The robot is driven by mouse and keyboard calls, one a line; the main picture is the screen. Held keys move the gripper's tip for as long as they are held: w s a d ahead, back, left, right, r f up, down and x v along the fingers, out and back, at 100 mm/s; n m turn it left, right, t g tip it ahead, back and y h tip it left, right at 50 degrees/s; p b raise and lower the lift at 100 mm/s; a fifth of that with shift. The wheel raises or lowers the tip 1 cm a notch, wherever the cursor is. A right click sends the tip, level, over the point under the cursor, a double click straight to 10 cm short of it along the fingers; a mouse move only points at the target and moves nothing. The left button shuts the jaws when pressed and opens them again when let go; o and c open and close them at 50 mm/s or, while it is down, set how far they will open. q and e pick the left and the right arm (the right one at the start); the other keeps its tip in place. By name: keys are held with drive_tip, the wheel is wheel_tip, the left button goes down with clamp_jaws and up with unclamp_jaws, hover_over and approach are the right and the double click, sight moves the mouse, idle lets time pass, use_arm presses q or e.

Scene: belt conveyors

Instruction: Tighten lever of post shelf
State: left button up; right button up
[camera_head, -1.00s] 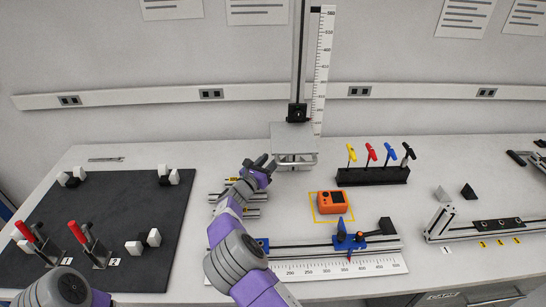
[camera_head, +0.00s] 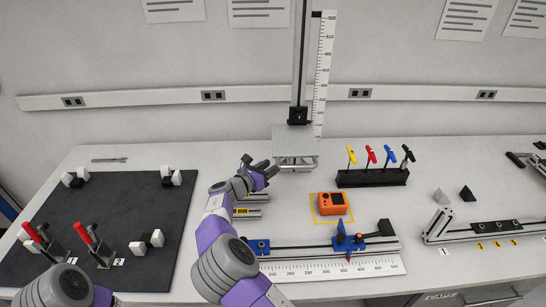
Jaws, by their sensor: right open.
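The post shelf (camera_head: 293,140) is a light grey plate on a dark vertical post (camera_head: 300,60) at the back of the table, with a ruler (camera_head: 322,75) beside the post. A black clamp block (camera_head: 298,116) sits on the post just above the plate; its lever is too small to make out. My right gripper (camera_head: 262,168) is open and empty, just left of and slightly below the shelf, apart from it. My left arm shows only as a grey and purple link at the bottom left; its gripper is out of view.
An orange device (camera_head: 332,203) stands right of my right gripper. A rack of coloured-handled tools (camera_head: 372,177) is behind it. A rail with blue clamps (camera_head: 320,247) lies in front. Red-handled toggle clamps stand on a dark board (camera_head: 140,205) at left.

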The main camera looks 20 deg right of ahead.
drive_tip(key=w+d+y, duration=0.2)
drive_tip(key=w+d, duration=0.2)
drive_tip(key=w, duration=0.1)
drive_tip(key=shift+w+f+g+y, duration=0.3)
drive_tip(key=shift+w+y, duration=0.05)
drive_tip(key=shift+y, duration=0.05)
idle(0.4)
clamp_jaws()
